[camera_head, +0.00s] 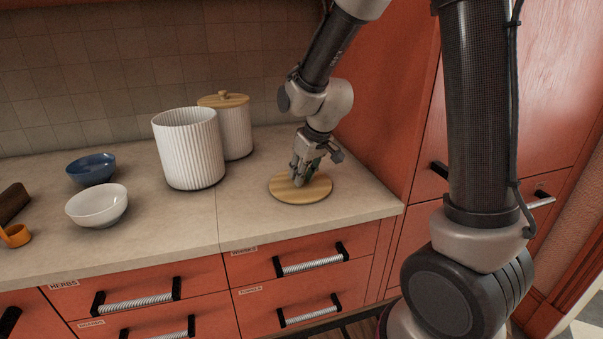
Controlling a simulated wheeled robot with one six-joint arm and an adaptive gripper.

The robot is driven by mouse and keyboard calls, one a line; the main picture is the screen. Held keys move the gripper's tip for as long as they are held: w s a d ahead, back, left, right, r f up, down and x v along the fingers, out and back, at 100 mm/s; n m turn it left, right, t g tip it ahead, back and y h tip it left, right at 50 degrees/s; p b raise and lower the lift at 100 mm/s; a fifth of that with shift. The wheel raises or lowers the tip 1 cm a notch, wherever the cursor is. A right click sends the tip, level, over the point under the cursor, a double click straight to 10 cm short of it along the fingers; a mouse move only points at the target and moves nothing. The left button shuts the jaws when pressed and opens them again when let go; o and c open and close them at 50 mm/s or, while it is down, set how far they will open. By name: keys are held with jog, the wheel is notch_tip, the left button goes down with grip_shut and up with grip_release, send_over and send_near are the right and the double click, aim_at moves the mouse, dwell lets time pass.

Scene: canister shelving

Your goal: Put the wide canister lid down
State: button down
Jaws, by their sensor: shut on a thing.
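The wide canister lid (287,192) is a round, flat wooden disc at the right end of the counter. It lies level at the counter surface; I cannot tell whether it fully touches it. My gripper (299,178) points down over the middle of the lid and is shut on it, with the fingers hiding the knob. The wide white ribbed canister (189,150) stands open, without a lid, to the left of my gripper. A narrower ribbed canister (237,133) with a wooden lid (224,100) stands behind it.
A blue bowl (91,169) and a white bowl (97,206) sit on the left of the counter (170,228). An orange cup (15,236) and a dark brown object (12,203) are at the far left. A tall red cabinet (388,100) bounds the counter's right side.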

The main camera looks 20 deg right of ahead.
jog(key=shift+f, duration=0.15)
jog(key=c, duration=1.3)
grip_release()
jog(key=v, duration=1.1)
jog(key=s+d+r+m, duration=0.1)
jog(key=s+d, duration=0.3)
jog(key=s, duration=0.3)
jog(key=s+d+r+m+h, duration=0.1)
jog(key=s+d, duration=0.3)
jog(key=s, duration=0.4)
jog(key=s+d+r+m, duration=0.2)
jog(key=s+d+r, duration=0.1)
jog(key=s+d, duration=0.2)
jog(key=shift+s+r+m+h, duration=0.2)
jog(key=shift+s+m+h, duration=0.15)
jog(key=shift+s, duration=0.85)
